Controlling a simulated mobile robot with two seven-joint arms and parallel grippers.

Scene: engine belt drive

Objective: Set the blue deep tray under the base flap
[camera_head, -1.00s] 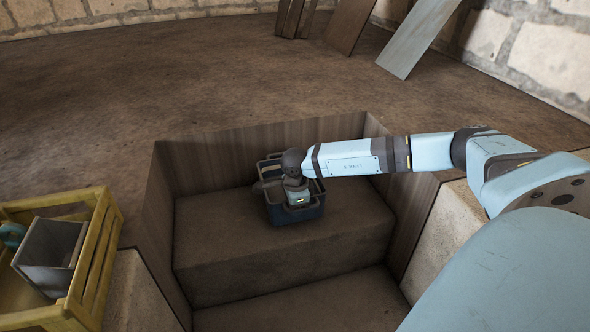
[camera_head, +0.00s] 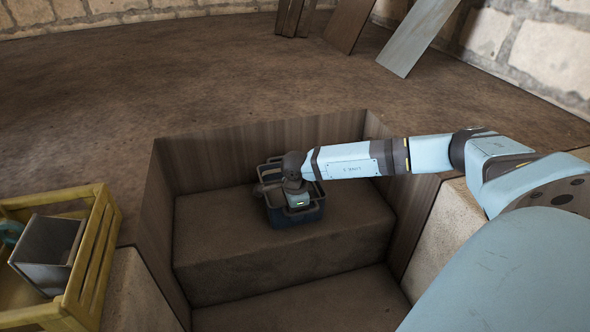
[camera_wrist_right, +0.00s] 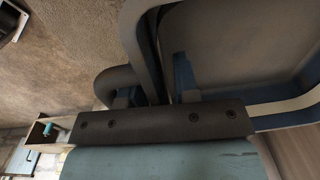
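The blue deep tray (camera_head: 312,212) sits in the recess, on or just above the upper step; I cannot tell if it touches. It is a dark blue box with a grey rim and handles. My right gripper (camera_head: 297,192) reaches over it from the right. In the right wrist view the tray's wall (camera_wrist_right: 205,75) fills the upper right. My right gripper (camera_wrist_right: 158,88) has its two blue fingers on either side of the tray's grey rim, with little gap visible. My left gripper is out of view. I cannot pick out the base flap.
The recess has wooden walls (camera_head: 270,145) and a lower step (camera_head: 310,305) in front. A yellow crate (camera_head: 92,262) with a grey box (camera_head: 45,250) stands at left. Boards (camera_head: 415,38) lean on the back wall. The brown floor behind the recess is clear.

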